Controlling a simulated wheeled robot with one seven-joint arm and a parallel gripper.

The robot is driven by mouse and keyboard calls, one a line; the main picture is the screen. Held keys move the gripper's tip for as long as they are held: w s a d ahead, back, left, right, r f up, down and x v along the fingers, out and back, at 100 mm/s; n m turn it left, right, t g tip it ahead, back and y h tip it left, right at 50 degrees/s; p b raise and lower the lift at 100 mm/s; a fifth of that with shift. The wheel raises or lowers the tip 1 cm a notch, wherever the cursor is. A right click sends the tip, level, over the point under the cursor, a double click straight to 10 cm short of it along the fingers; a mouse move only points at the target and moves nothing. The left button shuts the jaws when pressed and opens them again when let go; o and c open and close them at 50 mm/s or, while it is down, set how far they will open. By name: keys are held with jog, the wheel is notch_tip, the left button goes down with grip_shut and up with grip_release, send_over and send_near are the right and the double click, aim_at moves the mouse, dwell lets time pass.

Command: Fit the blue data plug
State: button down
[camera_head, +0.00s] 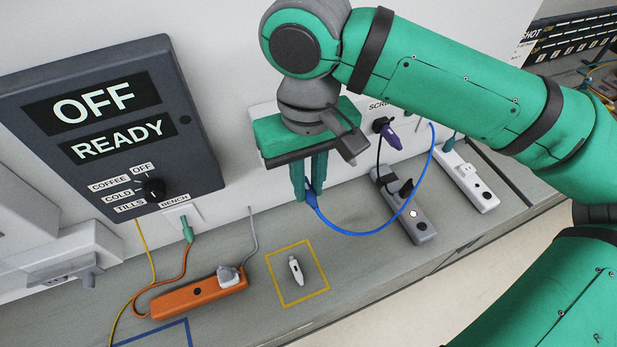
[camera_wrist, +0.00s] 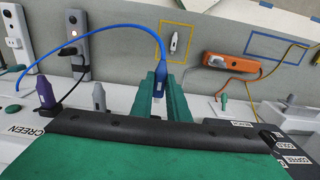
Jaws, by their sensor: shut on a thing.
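The blue data plug (camera_head: 312,198) is between the fingers of my gripper (camera_head: 309,186), which are shut on it. The plug points up the fingers, and its blue cable (camera_head: 405,205) loops right and up behind my arm. In the wrist view the blue plug (camera_wrist: 158,88) sits between the green fingers (camera_wrist: 160,95), with the cable arching left. My gripper is in front of the wall, above the counter (camera_head: 340,250). The wall plate behind it is mostly hidden, so I cannot tell where an empty data socket is.
A purple plug (camera_head: 389,138) is at the wall to the right. A grey power strip (camera_head: 418,226), a white strip (camera_head: 467,180) and an orange strip (camera_head: 205,297) lie on the counter. A white item (camera_head: 296,270) lies inside a yellow outline. The dark panel (camera_head: 105,125) reads OFF, READY.

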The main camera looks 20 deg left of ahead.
dwell(0.4)
jog(key=shift+w+a, duration=1.1)
jog(key=shift+w, duration=0.05)
jog(key=shift+w+a, duration=0.75)
jog(key=shift+a, duration=0.05)
dwell(1.1)
jog(key=c, duration=1.6)
grip_release()
jog(key=shift+c, duration=0.2)
notch_tip(320, 180, up, 11)
jog(key=shift+w+f, duration=0.1)
